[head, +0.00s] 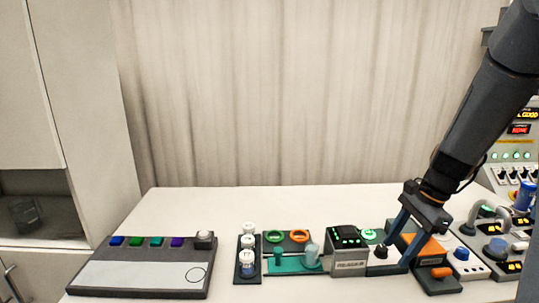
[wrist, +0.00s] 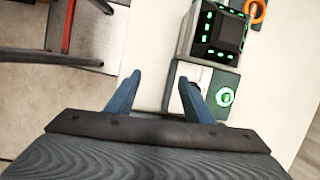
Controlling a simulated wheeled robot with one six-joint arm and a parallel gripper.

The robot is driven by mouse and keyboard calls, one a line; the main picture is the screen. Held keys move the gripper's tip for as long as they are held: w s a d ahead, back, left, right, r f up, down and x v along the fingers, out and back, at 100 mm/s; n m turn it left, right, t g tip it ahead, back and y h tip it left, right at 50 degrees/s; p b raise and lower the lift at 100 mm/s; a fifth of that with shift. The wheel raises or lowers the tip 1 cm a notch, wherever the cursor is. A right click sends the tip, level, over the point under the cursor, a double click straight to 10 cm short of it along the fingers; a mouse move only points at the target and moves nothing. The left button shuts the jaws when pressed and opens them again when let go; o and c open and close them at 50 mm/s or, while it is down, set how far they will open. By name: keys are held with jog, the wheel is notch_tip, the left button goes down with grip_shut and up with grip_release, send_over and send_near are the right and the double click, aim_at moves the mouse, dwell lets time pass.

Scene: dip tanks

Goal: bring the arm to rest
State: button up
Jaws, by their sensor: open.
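My gripper (head: 394,250) is at the right part of the white table in the head view, its two blue fingers pointing down. It is open, with nothing between the fingers. In the wrist view my gripper (wrist: 160,82) shows its fingers spread apart over the bare table. One finger overlaps a small box with a green-lit ring button (wrist: 224,97). How high the fingertips are above that box I cannot tell.
A box with green digits (head: 347,245) stands left of my gripper. A black-and-orange device (head: 436,274) and a panel with a blue knob (head: 462,256) stand close on the right. White-capped bottles (head: 248,262) and a grey console (head: 140,265) are further left. The table's back is clear.

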jog(key=s+a+n+t+h, duration=0.1)
jog(key=s+a+n+h, duration=0.2)
jog(key=s+a+n, duration=0.9)
jog(key=a+f+n, duration=0.1)
jog(key=a+n, duration=0.1)
jog(key=n, duration=0.2)
jog(key=shift+s+n, duration=0.25)
jog(key=shift+n, duration=0.05)
